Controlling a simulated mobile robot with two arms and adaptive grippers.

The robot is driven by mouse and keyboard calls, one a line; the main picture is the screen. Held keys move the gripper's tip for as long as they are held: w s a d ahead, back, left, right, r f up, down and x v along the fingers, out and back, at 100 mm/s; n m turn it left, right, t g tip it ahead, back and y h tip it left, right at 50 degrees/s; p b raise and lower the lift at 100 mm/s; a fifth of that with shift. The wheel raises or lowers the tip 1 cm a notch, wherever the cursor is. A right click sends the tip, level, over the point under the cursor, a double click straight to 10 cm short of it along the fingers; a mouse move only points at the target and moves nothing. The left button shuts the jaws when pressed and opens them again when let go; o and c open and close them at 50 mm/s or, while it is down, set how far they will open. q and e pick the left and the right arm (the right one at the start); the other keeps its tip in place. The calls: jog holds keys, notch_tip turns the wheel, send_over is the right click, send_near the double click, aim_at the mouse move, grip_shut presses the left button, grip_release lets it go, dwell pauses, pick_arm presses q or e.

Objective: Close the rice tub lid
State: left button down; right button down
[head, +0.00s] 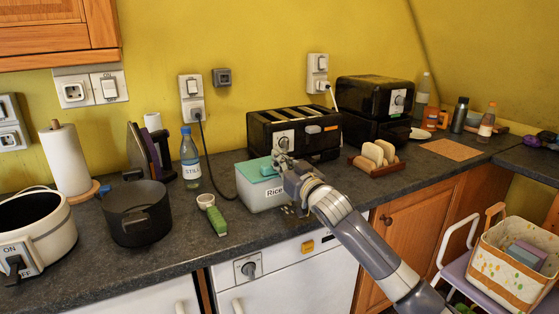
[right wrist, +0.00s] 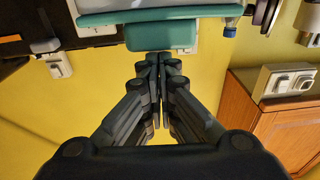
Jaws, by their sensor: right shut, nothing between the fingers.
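The rice tub (head: 262,195) is a white box labelled "Rice", standing near the counter's front edge in the middle of the head view. Its teal lid (head: 253,170) lies over the top; I cannot tell if it is fully seated. In the right wrist view the lid (right wrist: 200,15) shows nearly edge-on at the top, with a teal tab (right wrist: 162,36) just beyond my fingertips. My right gripper (head: 282,164) is at the lid's right side, shut and empty; its closed fingers also show in the right wrist view (right wrist: 163,62). It hides part of the lid. My left gripper is not in view.
A black toaster (head: 322,135) stands close behind the tub. A toast rack (head: 378,160) is at right.

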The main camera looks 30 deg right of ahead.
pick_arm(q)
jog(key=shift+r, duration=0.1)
